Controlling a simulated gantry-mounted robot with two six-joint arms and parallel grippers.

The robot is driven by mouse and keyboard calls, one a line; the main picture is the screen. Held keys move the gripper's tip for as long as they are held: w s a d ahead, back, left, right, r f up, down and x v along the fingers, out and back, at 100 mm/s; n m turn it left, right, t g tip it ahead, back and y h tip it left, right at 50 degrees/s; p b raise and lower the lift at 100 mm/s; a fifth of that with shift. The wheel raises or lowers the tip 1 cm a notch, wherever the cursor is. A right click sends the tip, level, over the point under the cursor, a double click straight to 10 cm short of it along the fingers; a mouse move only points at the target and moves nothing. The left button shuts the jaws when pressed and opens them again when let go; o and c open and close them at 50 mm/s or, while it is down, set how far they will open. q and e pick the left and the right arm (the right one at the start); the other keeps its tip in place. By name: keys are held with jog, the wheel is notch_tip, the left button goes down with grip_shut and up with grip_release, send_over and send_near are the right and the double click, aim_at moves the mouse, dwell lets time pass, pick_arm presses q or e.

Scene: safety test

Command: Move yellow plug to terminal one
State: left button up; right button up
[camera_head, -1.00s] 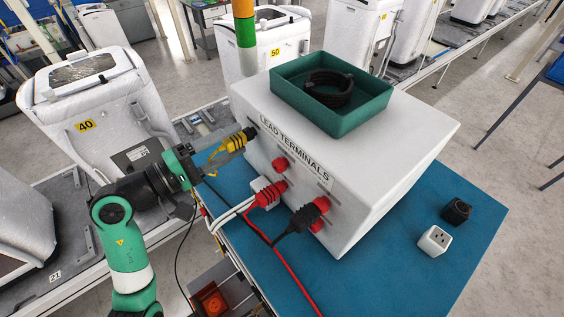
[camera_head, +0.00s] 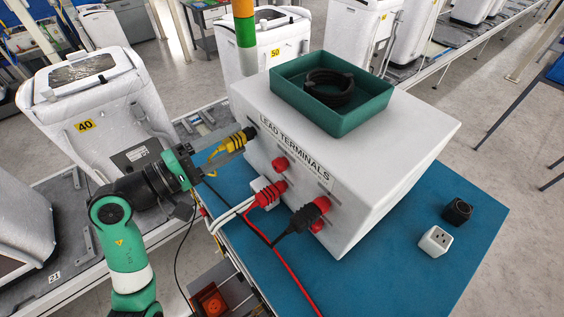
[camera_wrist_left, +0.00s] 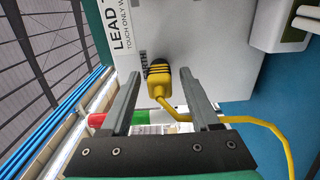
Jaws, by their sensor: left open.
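The yellow plug (camera_head: 238,140) sits at the left end of the white LEAD TERMINALS box (camera_head: 350,175), against its front face. A bare red terminal (camera_head: 279,163) is on the front face. A red plug (camera_head: 266,195) and a black plug (camera_head: 304,215) are farther along. My right gripper is not in view.
A green tray (camera_head: 365,115) with a coiled black cable (camera_head: 330,88) rests on the box. A white socket block (camera_head: 435,241) and a black one (camera_head: 457,211) stand on the blue tabletop (camera_head: 400,275). Red, white and black leads hang close below my left gripper.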

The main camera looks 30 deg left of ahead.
aim_at(225, 147)
pick_arm(q)
grip_shut()
dwell(0.9)
jog(key=shift+s, duration=0.15)
dwell(0.4)
jog(key=shift+v, duration=2.9)
